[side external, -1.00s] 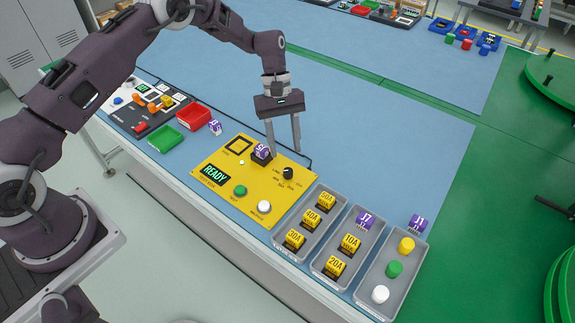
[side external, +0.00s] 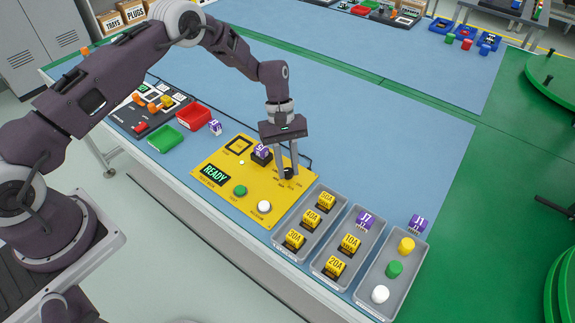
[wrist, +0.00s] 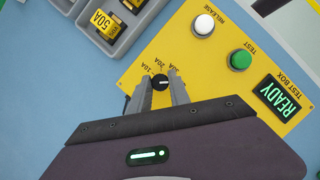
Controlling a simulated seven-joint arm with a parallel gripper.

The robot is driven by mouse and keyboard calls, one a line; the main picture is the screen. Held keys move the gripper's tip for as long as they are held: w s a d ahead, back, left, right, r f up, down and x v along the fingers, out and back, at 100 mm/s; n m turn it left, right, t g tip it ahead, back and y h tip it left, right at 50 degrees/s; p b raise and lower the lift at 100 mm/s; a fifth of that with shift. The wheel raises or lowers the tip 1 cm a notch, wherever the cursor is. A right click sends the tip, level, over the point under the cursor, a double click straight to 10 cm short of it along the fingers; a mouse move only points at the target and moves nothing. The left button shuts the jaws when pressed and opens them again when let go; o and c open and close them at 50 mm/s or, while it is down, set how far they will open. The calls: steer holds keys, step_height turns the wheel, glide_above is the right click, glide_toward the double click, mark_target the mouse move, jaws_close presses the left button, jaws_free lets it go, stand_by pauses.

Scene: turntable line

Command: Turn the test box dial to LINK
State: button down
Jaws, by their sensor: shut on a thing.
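The yellow test box (side external: 215,158) lies on the blue bench and has a READY display (side external: 214,174), a green TEST button (side external: 240,190) and a white RELEASE button (side external: 264,206). Its black dial (wrist: 160,82) has marks around it; 10A, 20A and 30A appear in the wrist view. I cannot make out a LINK mark there. My gripper (wrist: 160,88) is shut on the dial, one finger on each side. In the side view my gripper (side external: 287,173) points down over the dial, which is mostly hidden by the fingers. A purple block (side external: 261,151) sits in the black socket.
Grey trays (side external: 290,217) with yellow and purple blocks stand right of the test box. Another tray holds yellow, green and white caps (side external: 394,269). A red bin (side external: 194,116) and a green bin (side external: 165,139) are to the left.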

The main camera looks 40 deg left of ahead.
steer(key=shift+m, duration=0.3)
steer(key=m+g+y, duration=0.1)
steer(key=m, duration=0.2)
steer(key=shift+w+d+m, duration=0.1)
steer(key=shift+m, duration=0.2)
steer(key=shift+m+g+y, duration=0.4)
steer(key=shift+m+y, duration=0.6)
steer(key=shift+m, duration=1.4)
steer(key=c, duration=1.2)
jaws_free()
steer(key=v, duration=0.7)
steer(key=shift+d, duration=0.1)
